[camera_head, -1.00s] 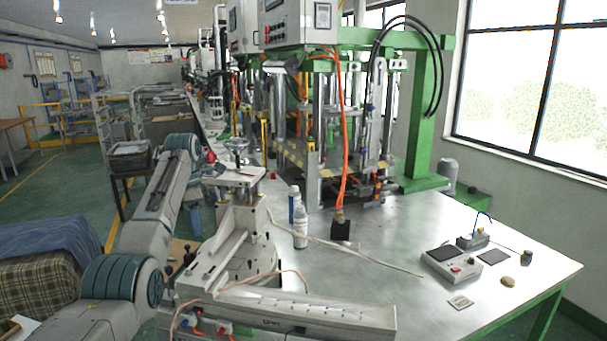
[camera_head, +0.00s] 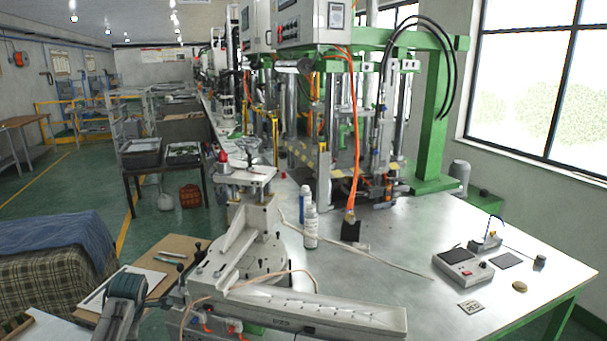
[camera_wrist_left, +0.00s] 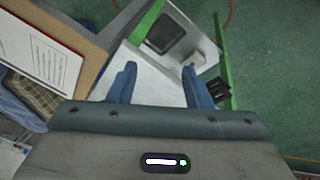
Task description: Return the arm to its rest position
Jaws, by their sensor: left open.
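My left arm shows only at the lower left of the head view, as a grey link with a dark teal ringed joint. Its gripper is outside that view. In the left wrist view my left gripper (camera_wrist_left: 160,86) has two blue fingers spread wide apart with nothing between them. Beyond the fingers lie a pale surface with a green frame edge (camera_wrist_left: 220,45) and the green floor. My right gripper is in neither view.
The metal table (camera_head: 400,285) carries a grey clamp fixture (camera_head: 300,308), white bottle (camera_head: 311,228) and small control box (camera_head: 462,267). The green-framed press (camera_head: 430,120) stands behind. A wooden board with paper (camera_head: 125,288) and a cloth-covered box (camera_head: 50,245) are at left.

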